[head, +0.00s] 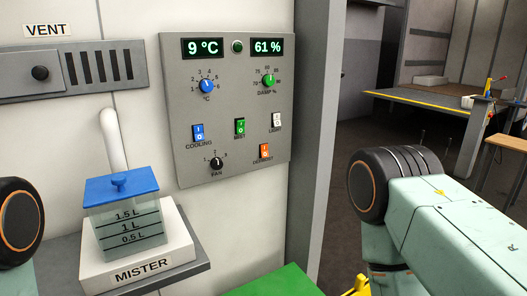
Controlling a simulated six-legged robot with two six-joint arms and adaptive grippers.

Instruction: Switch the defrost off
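The defrost switch (264,151) is a small orange rocker at the lower right of the grey control panel (225,172), above the label DEFROST. Its rocker position is too small to tell. Nothing touches it. Above it the light switch (277,120) is white; to its left are the green mist switch (240,127) and the blue cooling switch (198,132). The displays read 9 °C (203,48) and 61 % (267,47). My arm links show at the left and right edges; neither gripper can be made out.
A mister with a blue-lidded tank (122,222) stands on a shelf below the panel's left. A vent unit (75,72) is on the wall at upper left. A green surface (275,284) lies below the panel. A bench (425,98) stands at the back right. The space before the panel is clear.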

